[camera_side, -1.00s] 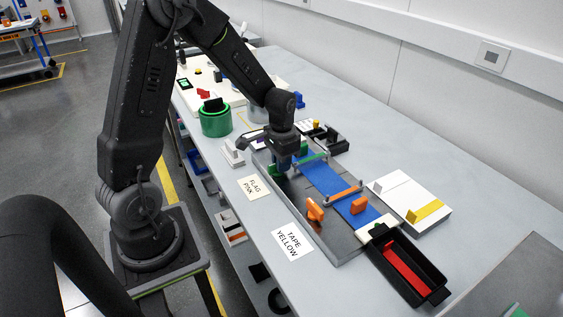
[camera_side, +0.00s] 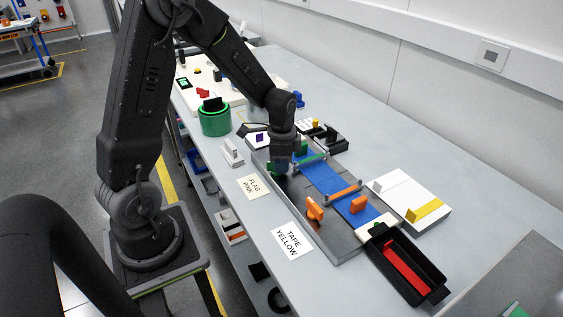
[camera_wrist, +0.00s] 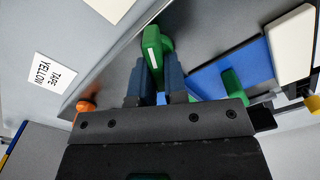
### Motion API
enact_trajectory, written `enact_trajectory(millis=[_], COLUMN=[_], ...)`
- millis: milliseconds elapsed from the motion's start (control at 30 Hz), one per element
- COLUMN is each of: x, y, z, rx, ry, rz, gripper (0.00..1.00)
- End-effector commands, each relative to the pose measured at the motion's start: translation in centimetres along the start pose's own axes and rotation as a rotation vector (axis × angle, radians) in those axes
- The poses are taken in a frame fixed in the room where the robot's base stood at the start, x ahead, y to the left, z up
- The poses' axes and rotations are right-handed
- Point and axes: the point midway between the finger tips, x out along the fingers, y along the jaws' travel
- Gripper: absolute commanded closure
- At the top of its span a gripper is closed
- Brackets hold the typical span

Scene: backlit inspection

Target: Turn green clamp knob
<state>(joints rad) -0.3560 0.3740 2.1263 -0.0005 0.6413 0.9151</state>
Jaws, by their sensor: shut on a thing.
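My gripper (camera_wrist: 157,85) is shut on a green clamp knob (camera_wrist: 153,46) with a white stripe, its blue-grey fingers on either side. In the side view my gripper (camera_side: 281,166) points down at the far left end of the grey plate; it mostly hides this knob. A second green knob (camera_side: 301,147) stands just to the right, across the blue strip; it also shows in the wrist view (camera_wrist: 234,84). The blue strip (camera_side: 322,177) lies on the grey plate (camera_side: 338,243) under clamp bars. Two orange knobs (camera_side: 314,208) (camera_side: 357,204) stand at the nearer clamp.
A black tray with a red insert (camera_side: 402,264) and a white block with a yellow strip (camera_side: 400,187) lie to the right. Paper labels (camera_side: 254,187) (camera_side: 292,241) lie along the table's front edge. A small grey block (camera_side: 231,152) sits left of my gripper.

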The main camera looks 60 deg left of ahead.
Motion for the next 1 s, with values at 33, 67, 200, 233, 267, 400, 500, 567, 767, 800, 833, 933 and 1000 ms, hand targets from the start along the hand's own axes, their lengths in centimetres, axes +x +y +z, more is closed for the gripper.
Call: enact_trajectory(millis=[33, 67, 200, 233, 267, 400, 500, 567, 767, 800, 833, 933, 1000], x=[-0.02, -0.02, -0.03, -0.04, -0.04, -0.05, -0.05, -0.05, -0.04, -0.04, -0.03, -0.03, -0.03], y=[0.05, 0.08, 0.23, 0.26, 0.29, 0.43, 0.53, 0.59, 0.75, 0.78, 0.80, 0.85, 0.88], z=[0.04, 0.04, 0.06, 0.06, 0.07, 0.11, 0.16, 0.19, 0.32, 0.34, 0.36, 0.42, 0.46], rx=[0.045, 0.073, 0.207, 0.235, 0.263, 0.397, 0.491, 0.547, 0.724, 0.756, 0.780, 0.849, 0.891], ry=[-0.001, -0.001, -0.001, -0.001, -0.001, -0.001, -0.001, -0.001, -0.001, -0.001, -0.001, -0.001, -0.001], rz=[0.000, 0.000, -0.001, -0.001, -0.001, -0.001, -0.001, -0.001, -0.001, -0.001, -0.001, -0.001, -0.001], gripper=[1.00, 1.00, 1.00, 1.00, 1.00, 1.00, 1.00, 1.00, 1.00, 1.00, 1.00, 1.00, 1.00])
